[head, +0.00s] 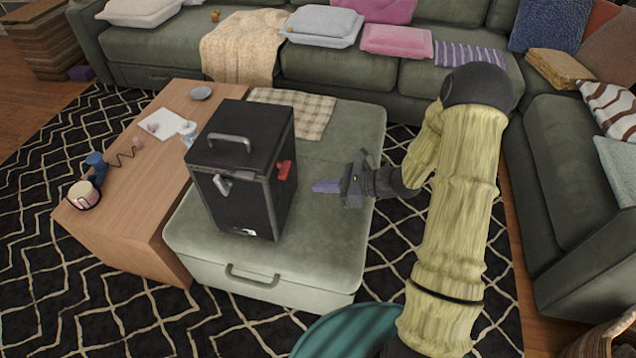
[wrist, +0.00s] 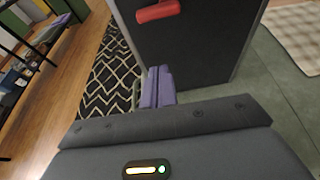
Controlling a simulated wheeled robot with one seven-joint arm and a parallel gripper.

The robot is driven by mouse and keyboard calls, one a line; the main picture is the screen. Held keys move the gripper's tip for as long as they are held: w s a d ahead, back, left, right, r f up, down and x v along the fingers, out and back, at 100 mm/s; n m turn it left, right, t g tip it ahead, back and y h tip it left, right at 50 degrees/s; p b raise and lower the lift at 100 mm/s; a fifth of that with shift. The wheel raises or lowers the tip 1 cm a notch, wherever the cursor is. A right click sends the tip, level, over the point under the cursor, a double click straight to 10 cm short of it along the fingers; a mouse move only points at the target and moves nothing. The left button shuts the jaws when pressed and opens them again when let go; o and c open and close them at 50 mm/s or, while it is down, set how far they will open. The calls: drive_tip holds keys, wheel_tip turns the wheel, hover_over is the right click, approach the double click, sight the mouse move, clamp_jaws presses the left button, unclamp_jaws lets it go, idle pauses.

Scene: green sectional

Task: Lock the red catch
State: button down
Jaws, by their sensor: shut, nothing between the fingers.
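The red catch (head: 284,170) is on the right side of a black box (head: 222,206) with a handled lid. In the wrist view the red catch (wrist: 158,12) shows near the top, lying nearly level with a slight tilt on the dark side panel. My gripper (head: 318,186) is to the right of the box, apart from it and lower than the catch. Its purple fingers (wrist: 158,87) are together with nothing between them. Another catch, silver-grey (head: 222,184), is on the box's front. I cannot tell whether the red catch is locked.
The box stands on a green ottoman (head: 335,140) with bare room on its right. A wooden table (head: 130,215) with small items adjoins it on the left. A checked cloth (head: 312,112) lies behind the box. Green sofas (head: 330,75) stand behind and right.

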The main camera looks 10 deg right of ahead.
sight(283, 169)
drive_tip(key=a, duration=0.2)
drive_tip(key=w+a, duration=0.1)
drive_tip(key=a, duration=0.2)
drive_tip(key=w+a+b, duration=0.1)
drive_tip(key=a, duration=0.1)
drive_tip(key=shift+w+a+r, duration=0.1)
drive_tip(key=shift+w+a, duration=0.15)
drive_tip(key=shift+r, duration=0.55)
drive_tip(key=shift+a, duration=0.1)
